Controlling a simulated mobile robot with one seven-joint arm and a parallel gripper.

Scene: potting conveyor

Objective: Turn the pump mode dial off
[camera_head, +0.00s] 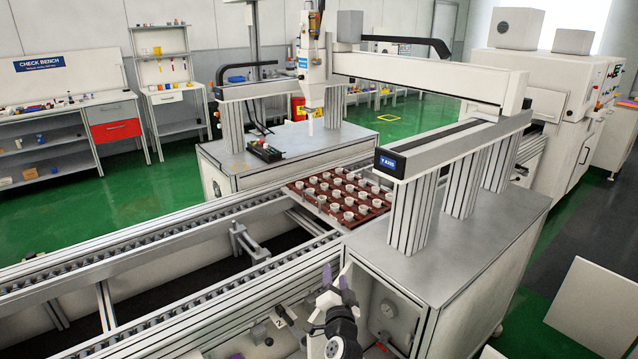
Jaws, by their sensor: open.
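My gripper (335,278) is at the lower middle, with two purple fingertips pointing up and a gap between them. I see nothing between the fingers. It is in front of the conveyor's near side, by the left edge of the grey cabinet. Several small dark fittings sit low on the machine's front, left of my arm. One is a black handle (285,315) beside a "2" label.
The conveyor (150,312) runs from lower left towards the centre. A brown tray (296,187) of small white pots lies on it under the gantry (415,75). The grey cabinet (465,255) blocks the right. A pale panel (590,310) stands at lower right.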

